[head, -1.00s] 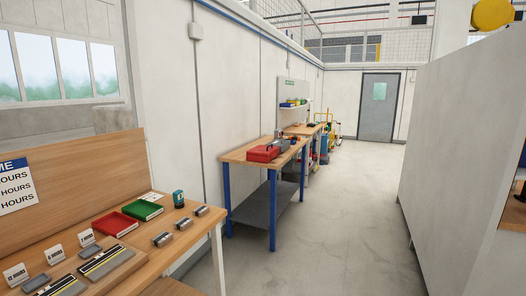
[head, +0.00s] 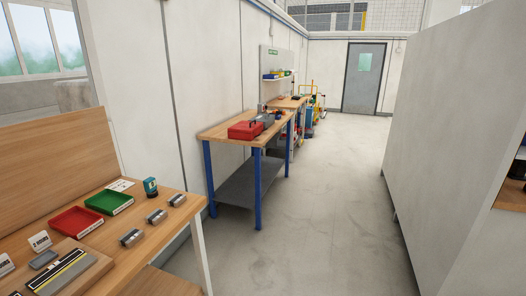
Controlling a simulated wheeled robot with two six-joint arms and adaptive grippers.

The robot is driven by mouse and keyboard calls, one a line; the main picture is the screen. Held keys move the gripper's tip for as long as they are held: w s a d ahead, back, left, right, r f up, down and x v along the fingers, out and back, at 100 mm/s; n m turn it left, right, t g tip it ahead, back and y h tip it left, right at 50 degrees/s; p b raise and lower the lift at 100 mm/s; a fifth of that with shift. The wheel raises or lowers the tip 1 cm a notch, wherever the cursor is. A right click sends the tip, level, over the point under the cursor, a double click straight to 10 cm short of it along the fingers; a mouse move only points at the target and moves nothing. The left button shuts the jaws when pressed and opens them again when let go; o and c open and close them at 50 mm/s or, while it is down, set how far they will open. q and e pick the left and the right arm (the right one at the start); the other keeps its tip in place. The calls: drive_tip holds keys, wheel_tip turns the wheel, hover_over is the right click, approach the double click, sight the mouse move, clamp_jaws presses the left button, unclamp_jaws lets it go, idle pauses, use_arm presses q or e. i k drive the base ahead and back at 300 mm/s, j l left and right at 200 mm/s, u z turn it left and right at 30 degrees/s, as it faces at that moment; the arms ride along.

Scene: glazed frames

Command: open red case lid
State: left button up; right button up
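A red case (head: 245,130) sits on the wooden top of a blue-legged workbench (head: 216,135), some distance ahead and left of centre. It looks shut, but it is small in the view and its latch and handle details cannot be made out. A grey object (head: 264,119) stands right behind it on the same bench. Neither of my grippers shows in the head view.
A nearer wooden table (head: 105,238) at the left holds a red tray (head: 76,221), a green tray (head: 109,202) and several metal parts. Clear concrete floor (head: 310,215) runs ahead between the benches and a tall grey partition (head: 450,130) on the right. A grey door (head: 362,78) is at the back.

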sight(244, 127)
drive_tip(key=i+z, duration=0.35)
drive_tip(key=i, duration=2.2)
